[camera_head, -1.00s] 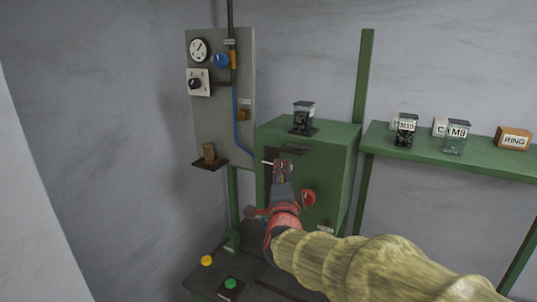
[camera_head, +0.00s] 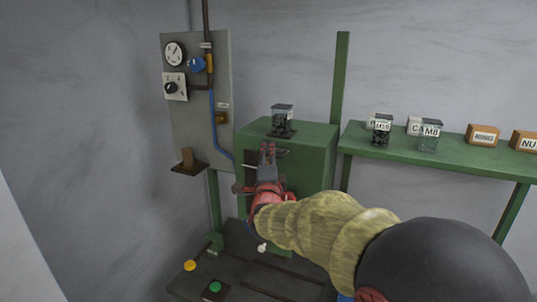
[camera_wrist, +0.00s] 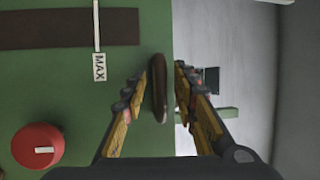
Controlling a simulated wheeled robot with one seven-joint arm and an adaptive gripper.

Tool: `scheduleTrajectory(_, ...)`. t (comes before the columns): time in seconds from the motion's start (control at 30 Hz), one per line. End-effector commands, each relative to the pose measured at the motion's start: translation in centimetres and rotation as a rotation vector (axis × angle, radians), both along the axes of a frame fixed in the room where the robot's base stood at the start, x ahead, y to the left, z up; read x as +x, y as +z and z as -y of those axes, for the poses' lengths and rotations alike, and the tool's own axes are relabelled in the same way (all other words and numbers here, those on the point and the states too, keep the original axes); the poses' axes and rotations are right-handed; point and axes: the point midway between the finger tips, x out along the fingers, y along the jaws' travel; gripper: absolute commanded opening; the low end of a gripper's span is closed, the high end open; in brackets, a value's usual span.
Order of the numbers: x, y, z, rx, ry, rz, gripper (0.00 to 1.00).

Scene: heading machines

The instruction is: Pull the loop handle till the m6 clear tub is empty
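A clear tub (camera_head: 283,119) with dark pieces inside stands on top of the green machine (camera_head: 318,142); I cannot read an M6 mark on it. My gripper (camera_head: 267,152) is at the machine's front, below the tub. In the wrist view my gripper (camera_wrist: 152,90) is open, with one finger on each side of a dark rounded bar (camera_wrist: 159,88). The bar looks like the loop handle seen edge-on. Gaps show between it and both fingers, so it is not gripped. My arm hides much of the machine's front in the head view.
A red knob (camera_wrist: 38,146) and a slot with a MAX label (camera_wrist: 99,67) are on the machine's face. A gauge panel (camera_head: 222,90) stands left. A green shelf (camera_head: 455,156) at right holds labelled tubs and boxes. Yellow (camera_head: 190,265) and green (camera_head: 215,287) buttons are low in front.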

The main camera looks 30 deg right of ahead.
Motion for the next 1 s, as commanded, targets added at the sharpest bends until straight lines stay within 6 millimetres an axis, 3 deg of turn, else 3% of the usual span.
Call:
scheduleTrajectory(0.2,0.01,0.03,0.01,0.000,0.000,0.001,0.29)
scheduleTrajectory(0.7,0.00,0.03,-0.01,0.000,0.000,0.000,0.00)
scheduleTrajectory(1.0,0.01,0.01,-0.02,0.000,0.000,0.000,0.00)
